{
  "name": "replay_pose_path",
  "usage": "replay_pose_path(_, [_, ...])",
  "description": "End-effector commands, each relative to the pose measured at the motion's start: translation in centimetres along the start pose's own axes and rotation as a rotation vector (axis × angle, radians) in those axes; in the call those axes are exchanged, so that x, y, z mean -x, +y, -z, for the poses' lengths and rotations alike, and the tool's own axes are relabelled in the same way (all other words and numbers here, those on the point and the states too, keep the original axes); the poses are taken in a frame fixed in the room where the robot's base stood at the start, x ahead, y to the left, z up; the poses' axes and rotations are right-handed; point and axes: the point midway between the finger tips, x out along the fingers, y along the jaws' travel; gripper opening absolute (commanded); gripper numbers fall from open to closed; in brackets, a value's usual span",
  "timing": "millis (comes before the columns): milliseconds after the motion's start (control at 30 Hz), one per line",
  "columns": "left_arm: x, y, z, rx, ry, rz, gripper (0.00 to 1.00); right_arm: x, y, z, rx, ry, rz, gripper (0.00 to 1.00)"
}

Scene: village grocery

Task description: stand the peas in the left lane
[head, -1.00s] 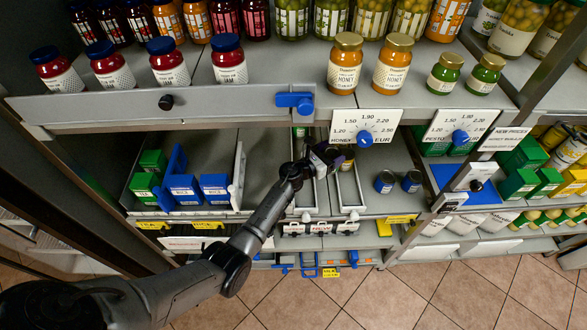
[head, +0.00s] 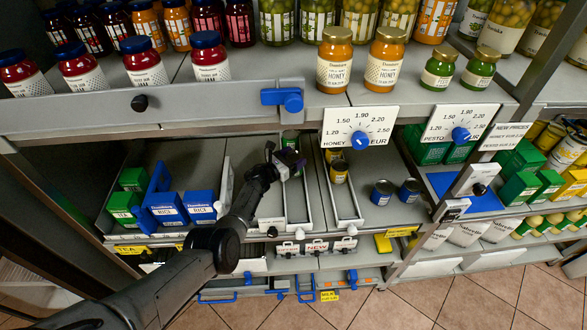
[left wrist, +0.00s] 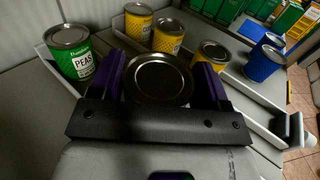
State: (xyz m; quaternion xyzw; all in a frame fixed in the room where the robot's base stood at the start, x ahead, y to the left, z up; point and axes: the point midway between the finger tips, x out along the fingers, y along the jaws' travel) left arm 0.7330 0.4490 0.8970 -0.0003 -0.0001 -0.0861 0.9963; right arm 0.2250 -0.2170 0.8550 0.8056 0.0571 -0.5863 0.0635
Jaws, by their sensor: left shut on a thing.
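My left gripper (head: 289,163) is over the left lane (head: 298,211) of the middle shelf. In the left wrist view its purple fingers (left wrist: 163,80) are shut on a can (left wrist: 158,72). Only the can's metal top shows; its label is hidden. A green peas can (left wrist: 76,60) stands upright to the left of the fingers; a green can (head: 290,139) also shows at the back of the left lane in the head view. Yellow cans (left wrist: 168,37) stand beyond the fingers; one (head: 339,172) shows in the right lane in the head view. My right gripper is not in view.
Blue cans (head: 382,192) stand right of the lanes. Blue rice boxes (head: 167,208) and green boxes (head: 124,205) stand to the left. Honey jars (head: 335,60) and a blue clip (head: 283,97) are on the shelf above. The front of the right lane (head: 347,212) is clear.

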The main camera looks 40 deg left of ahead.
Motion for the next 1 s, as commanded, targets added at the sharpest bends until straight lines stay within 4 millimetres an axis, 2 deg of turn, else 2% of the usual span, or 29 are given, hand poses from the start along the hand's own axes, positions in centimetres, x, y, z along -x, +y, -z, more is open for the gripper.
replay_pose_path(333, [0.0,0.2,3.6,0.002,-0.003,-0.001,0.34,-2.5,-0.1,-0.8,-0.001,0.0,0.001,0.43])
replay_pose_path(900, [0.0,0.1,4.4,-0.001,-0.002,-0.001,0.34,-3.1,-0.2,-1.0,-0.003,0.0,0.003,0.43])
replay_pose_path(933, [0.0,0.1,4.4,0.0,-0.001,-0.001,0.71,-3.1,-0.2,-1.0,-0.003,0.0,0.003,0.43])
replay_pose_path(1000, [0.0,0.1,4.3,0.0,-0.001,-0.001,0.78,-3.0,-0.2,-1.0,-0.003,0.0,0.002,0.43])
